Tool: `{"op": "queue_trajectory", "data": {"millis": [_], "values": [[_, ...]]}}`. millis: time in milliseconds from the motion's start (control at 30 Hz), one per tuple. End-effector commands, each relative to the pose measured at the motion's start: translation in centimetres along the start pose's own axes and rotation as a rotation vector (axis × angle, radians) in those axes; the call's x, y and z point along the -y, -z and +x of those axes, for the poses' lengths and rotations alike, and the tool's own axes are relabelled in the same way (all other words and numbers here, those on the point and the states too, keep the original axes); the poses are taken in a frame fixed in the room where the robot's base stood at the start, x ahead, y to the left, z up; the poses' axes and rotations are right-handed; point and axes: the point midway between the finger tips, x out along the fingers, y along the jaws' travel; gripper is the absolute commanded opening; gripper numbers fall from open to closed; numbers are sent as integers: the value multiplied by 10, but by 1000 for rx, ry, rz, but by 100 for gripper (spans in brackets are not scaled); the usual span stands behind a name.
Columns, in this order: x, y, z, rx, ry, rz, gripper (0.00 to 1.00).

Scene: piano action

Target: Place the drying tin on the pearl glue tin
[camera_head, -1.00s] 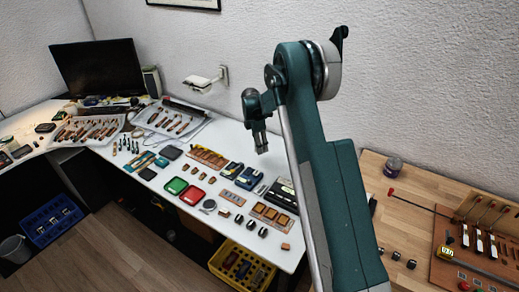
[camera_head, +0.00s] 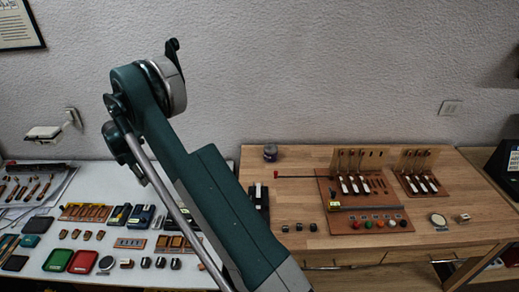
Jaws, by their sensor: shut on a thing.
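Round containers show on the two work surfaces, and I cannot read which is the drying tin or the pearl glue tin. A dark tin with a purplish band (camera_head: 270,153) stands upright at the back left of the wooden bench. A low round tin with a pale top (camera_head: 438,220) lies near the bench's front right. A small grey round item (camera_head: 106,262) lies on the white table. My green arm rises across the middle. Its far end hangs over the white table, and my gripper's fingers and anything in them are hidden behind the arm.
The wooden bench (camera_head: 290,190) has free room around the dark tin. A brown board with key parts (camera_head: 360,222) and a smaller board (camera_head: 418,182) stand on it. Several small blocks lie near its front. The white table (camera_head: 50,283) is crowded with trays and parts.

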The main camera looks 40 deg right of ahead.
Motion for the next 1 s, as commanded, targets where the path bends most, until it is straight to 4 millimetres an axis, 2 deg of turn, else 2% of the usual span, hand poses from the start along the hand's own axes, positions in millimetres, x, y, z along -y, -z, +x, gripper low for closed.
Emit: {"op": "queue_trajectory", "data": {"millis": [167, 367, 700, 1000], "values": [[13, -33, -7, -1, 2, 12, 21], [38, -88, -17, -2, 5, 31, 21], [98, -191, -36, -4, 11, 67, 21], [160, -274, -54, -4, 15, 97, 21]]}}
